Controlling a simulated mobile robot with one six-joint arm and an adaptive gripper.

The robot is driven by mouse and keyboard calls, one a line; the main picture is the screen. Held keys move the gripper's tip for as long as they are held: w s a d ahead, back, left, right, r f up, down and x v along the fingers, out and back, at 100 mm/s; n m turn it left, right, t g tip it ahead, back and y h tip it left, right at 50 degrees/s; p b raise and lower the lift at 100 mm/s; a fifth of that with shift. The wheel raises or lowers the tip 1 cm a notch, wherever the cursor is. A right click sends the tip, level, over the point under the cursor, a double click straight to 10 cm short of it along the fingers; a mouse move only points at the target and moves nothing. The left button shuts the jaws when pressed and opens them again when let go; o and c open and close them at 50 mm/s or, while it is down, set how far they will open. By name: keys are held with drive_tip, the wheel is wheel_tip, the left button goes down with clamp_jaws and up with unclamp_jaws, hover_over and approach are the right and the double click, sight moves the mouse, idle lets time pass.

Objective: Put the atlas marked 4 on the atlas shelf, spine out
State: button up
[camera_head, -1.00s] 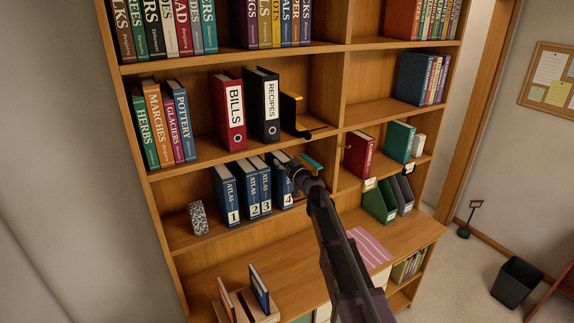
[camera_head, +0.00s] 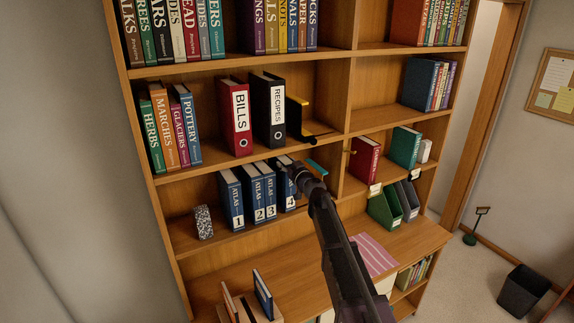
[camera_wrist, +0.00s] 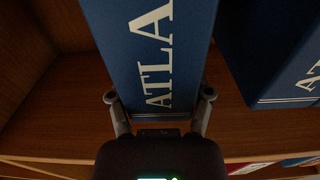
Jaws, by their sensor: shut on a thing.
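The atlas marked 4 (camera_head: 287,194) is a blue volume at the right end of the row on the atlas shelf (camera_head: 196,245), its numbered spine facing out. Atlases 1 (camera_head: 232,203), 2 (camera_head: 254,196) and 3 (camera_head: 267,192) stand to its left, with a gap after 1. My gripper (camera_head: 297,174) is at atlas 4 and partly covers it in the head view. In the wrist view my gripper (camera_wrist: 159,108) has one finger on each side of a blue atlas spine (camera_wrist: 150,50) lettered "ATLA"; its number is out of frame. Another blue atlas (camera_wrist: 270,55) is close on the right, apart from it.
A speckled block (camera_head: 203,222) stands left of the atlases. Green and grey file holders (camera_head: 385,207) stand to the right. My arm hides part of the shelf right of atlas 4.

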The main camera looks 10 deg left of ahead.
drive_tip(key=shift+f+b, duration=0.65)
idle(0.3)
drive_tip(key=o, duration=1.3)
drive_tip(key=shift+o, duration=0.2)
drive_tip(key=shift+r, duration=0.25)
drive_tip(key=shift+s+r+p, duration=0.15)
drive_tip(key=shift+r+p, duration=0.5)
drive_tip(key=shift+p, duration=0.25)
drive_tip(key=v, duration=1.9)
drive_tip(key=shift+s, duration=0.4)
drive_tip(key=shift+d+r, duration=0.1)
drive_tip(key=shift+b, duration=0.3)
